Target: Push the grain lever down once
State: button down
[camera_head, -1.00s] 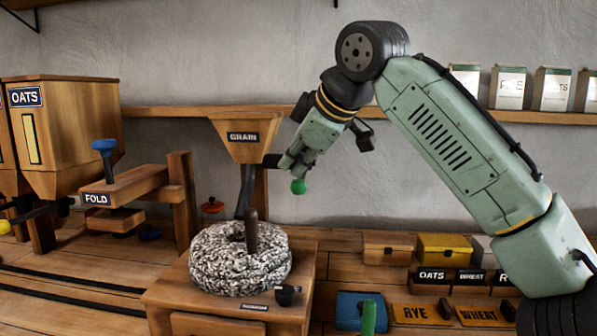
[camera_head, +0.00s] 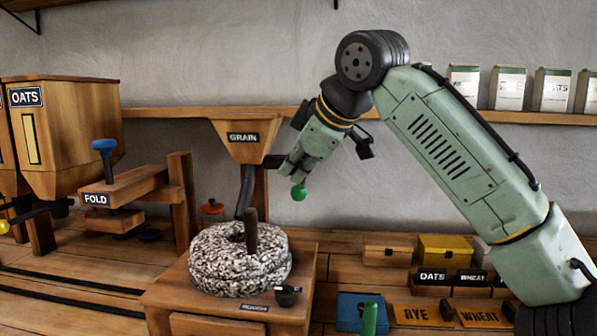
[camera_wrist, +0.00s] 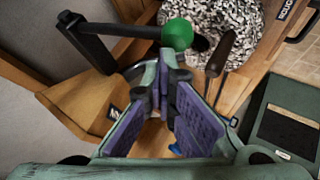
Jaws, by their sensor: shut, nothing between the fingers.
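The grain lever ends in a green ball knob (camera_head: 298,194), just right of the GRAIN hopper (camera_head: 241,146). My gripper (camera_head: 291,178) is shut and empty, its tips right at the top of the knob and seemingly touching it. In the wrist view the green knob (camera_wrist: 177,34) sits on a black bar (camera_wrist: 120,30), just beyond the shut fingertips (camera_wrist: 165,62). The contact itself is partly hidden by the fingers. Most of the lever arm is hidden behind the gripper in the head view.
A speckled millstone (camera_head: 238,262) with a brown handle stands below the hopper. A FOLD press (camera_head: 125,186) and OATS bin (camera_head: 75,130) are at left. Small boxes (camera_head: 445,248) and RYE and WHEAT plates (camera_head: 423,316) lie at right. A shelf (camera_head: 480,114) runs behind.

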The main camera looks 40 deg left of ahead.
jog(key=shift+f+b, duration=0.35)
jog(key=shift+f, duration=0.45)
dwell(0.5)
jog(key=shift+r, duration=0.15)
dwell(0.5)
jog(key=shift+r+p, duration=2.65)
jog(key=shift+p, duration=0.35)
notch_tip(320, 180, up, 5)
jog(key=p, duration=0.3)
